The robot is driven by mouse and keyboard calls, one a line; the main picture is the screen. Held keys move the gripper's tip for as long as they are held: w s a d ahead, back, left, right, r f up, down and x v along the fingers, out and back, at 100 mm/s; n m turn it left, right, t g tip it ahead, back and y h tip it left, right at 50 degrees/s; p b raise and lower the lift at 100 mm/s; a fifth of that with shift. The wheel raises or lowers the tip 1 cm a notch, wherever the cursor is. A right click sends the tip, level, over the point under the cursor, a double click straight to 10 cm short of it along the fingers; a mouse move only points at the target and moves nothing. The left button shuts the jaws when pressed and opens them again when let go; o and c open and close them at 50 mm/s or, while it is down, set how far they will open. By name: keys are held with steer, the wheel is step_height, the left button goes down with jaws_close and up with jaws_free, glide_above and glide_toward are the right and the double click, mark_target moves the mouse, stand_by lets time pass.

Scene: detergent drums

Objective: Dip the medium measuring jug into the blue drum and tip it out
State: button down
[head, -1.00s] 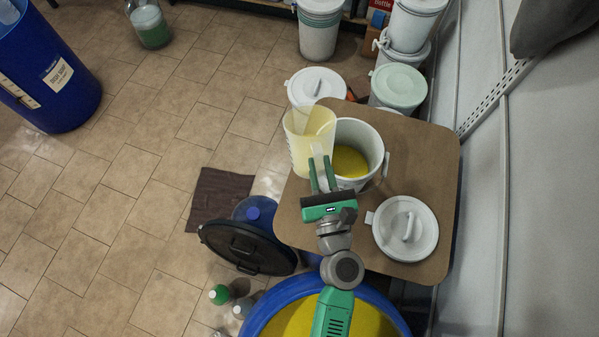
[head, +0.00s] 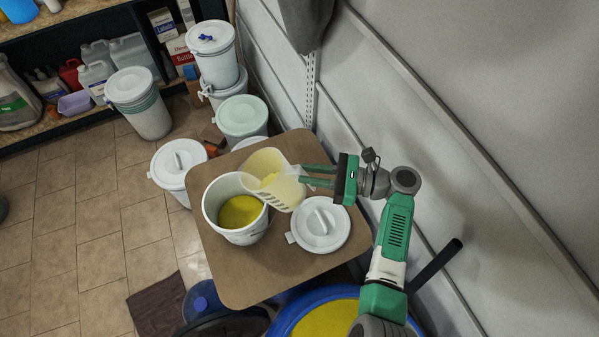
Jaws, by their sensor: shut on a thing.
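The translucent measuring jug (head: 284,193) is in my gripper (head: 305,177), whose fingers are shut at its right side, on what looks like its handle, partly hidden. The jug is tilted, mouth toward the left, beside and partly above the right rim of a white bucket (head: 237,233). Yellow shows inside the jug. No falling stream can be made out. The bucket stands open on a brown board (head: 225,283) and holds yellow contents (head: 241,211). The blue drum (head: 285,318), open and holding yellow contents (head: 326,319), is at the bottom edge, partly cut off and behind my arm.
A white lid (head: 321,226) lies on the board, right of the bucket. Lidded white buckets (head: 178,165) stand beyond the board. A wall (head: 480,130) is close on the right. A black lid (head: 225,323) is at the bottom.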

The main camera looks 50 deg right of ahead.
mark_target(287, 175)
steer(key=shift+w+a+f+g+h+p, duration=0.15)
steer(key=shift+w+a+g+h+p, duration=0.15)
steer(key=shift+w+a+g+p, duration=0.35)
steer(key=w+g, duration=0.1)
steer(key=w+a+f+g+h, duration=0.1)
steer(key=w+a+g+h, duration=0.1)
steer(key=w, duration=0.1)
steer(key=shift+a+f, duration=0.1)
steer(key=shift+f, duration=0.15)
steer(key=shift+s, duration=0.1)
